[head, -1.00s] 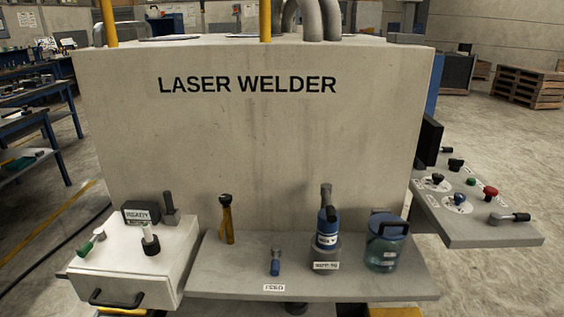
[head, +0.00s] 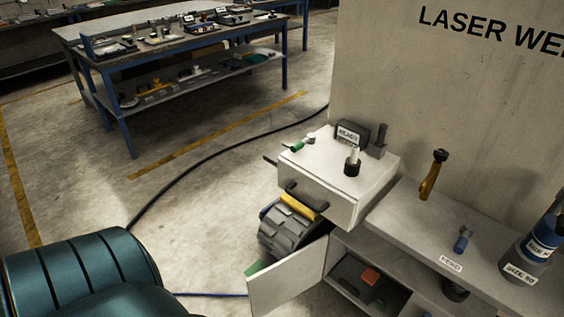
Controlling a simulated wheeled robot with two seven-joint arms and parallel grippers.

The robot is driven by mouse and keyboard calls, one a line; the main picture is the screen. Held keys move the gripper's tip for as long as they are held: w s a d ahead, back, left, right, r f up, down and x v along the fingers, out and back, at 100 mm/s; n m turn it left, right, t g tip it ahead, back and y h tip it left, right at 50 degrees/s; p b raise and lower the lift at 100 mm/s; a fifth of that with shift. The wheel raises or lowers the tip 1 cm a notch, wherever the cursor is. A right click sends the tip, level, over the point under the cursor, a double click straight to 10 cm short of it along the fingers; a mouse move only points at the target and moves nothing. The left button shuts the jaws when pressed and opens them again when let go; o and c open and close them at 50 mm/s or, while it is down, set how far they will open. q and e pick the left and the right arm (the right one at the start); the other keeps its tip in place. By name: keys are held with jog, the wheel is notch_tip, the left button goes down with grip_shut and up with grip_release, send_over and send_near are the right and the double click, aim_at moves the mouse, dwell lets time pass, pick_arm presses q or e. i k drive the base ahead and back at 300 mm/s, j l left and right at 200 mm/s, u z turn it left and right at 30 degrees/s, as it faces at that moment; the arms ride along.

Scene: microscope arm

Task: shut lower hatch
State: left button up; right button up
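The lower hatch (head: 290,278) is a pale grey door panel under the work shelf. It stands swung open, out to the left of its cabinet opening. The hatch's lower part is cut off by the frame edge. Neither gripper shows. A large teal rounded part at the lower left appears to be my own arm.
A white box with a dark handle (head: 307,197) juts out above the hatch. A grey ridged machine with a yellow bar (head: 290,229) sits behind the hatch, beneath the box. A black cable (head: 205,148) crosses the floor. Open floor lies left of the hatch.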

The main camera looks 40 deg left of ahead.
aim_at(277, 284)
jog(key=k+j+z, duration=0.15)
jog(key=j, duration=0.4)
jog(key=j+z, duration=0.1)
jog(key=j, duration=0.45)
jog(key=k+j+z, duration=0.15)
jog(key=j, duration=0.35)
jog(key=k+j+z, duration=0.1)
jog(key=j, duration=0.4)
jog(key=k+j+z, duration=0.15)
jog(key=j, duration=0.35)
jog(key=k+j+z, duration=0.1)
jog(key=k+j, duration=0.15)
jog(key=j, duration=0.25)
jog(key=k+j+z, duration=0.15)
jog(key=j, duration=0.3)
jog(key=k+j+z, duration=0.1)
jog(key=k+j, duration=0.2)
jog(key=j, duration=0.15)
